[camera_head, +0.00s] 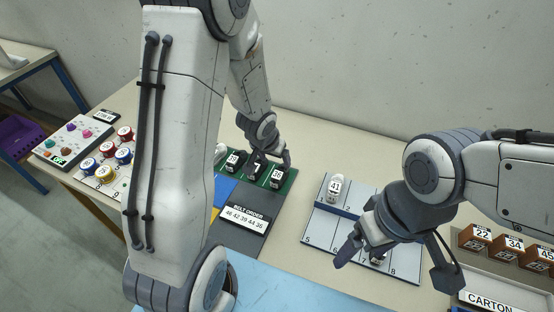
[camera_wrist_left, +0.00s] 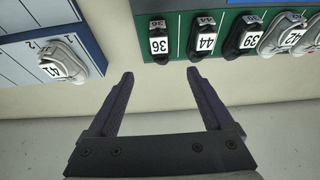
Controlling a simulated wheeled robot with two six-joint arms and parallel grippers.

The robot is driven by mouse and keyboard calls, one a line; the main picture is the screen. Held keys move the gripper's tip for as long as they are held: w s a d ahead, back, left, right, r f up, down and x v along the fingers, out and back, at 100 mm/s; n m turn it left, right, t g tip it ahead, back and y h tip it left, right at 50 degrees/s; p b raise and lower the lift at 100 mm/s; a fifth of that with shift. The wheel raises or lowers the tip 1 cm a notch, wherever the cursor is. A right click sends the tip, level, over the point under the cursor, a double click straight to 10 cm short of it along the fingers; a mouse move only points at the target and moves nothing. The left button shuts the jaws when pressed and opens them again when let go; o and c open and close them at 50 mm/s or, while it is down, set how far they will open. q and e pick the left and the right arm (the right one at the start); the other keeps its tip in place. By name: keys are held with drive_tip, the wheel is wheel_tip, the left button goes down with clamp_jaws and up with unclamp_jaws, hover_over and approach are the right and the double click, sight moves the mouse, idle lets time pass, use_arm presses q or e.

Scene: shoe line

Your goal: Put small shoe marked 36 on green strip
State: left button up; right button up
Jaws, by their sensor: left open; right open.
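The small black shoe marked 36 (camera_wrist_left: 158,42) stands on the end of the green strip (camera_wrist_left: 228,74), beside the dark shoe marked 44 (camera_wrist_left: 204,38). In the head view the end shoe (camera_head: 277,177) is at the strip's right end (camera_head: 288,187). My left gripper (camera_wrist_left: 158,75) is open and empty, with its fingertips just short of the strip and apart from the shoe; it also shows above the strip in the head view (camera_head: 272,157). My right gripper (camera_head: 395,264) is open over the numbered white board, with a small shoe (camera_head: 377,260) partly hidden between its fingers.
Further along the strip stand shoes marked 39 (camera_wrist_left: 242,40) and 42 (camera_wrist_left: 284,36). A white shoe marked 41 (camera_head: 335,187) stands on the numbered board (camera_head: 319,229). An order sign (camera_head: 245,217) lies before the strip. Brown boxes (camera_head: 507,247) and a carton tray stand at right.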

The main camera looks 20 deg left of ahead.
use_arm(q)
drive_tip(key=s+d+r+m+g, duration=0.1)
drive_tip(key=s+d+r+m, duration=0.2)
drive_tip(key=s+d+r, duration=0.5)
drive_tip(key=s+d+r+m+g, duration=0.1)
drive_tip(key=s+d+r+m, duration=0.1)
drive_tip(key=s, duration=0.6)
drive_tip(key=s+d+r+m+g, duration=0.2)
drive_tip(key=s+d+r, duration=0.2)
drive_tip(key=s, duration=0.5)
drive_tip(key=shift+d+r+h, duration=0.35)
drive_tip(key=shift+d+h, duration=0.05)
drive_tip(key=shift+d, duration=0.5)
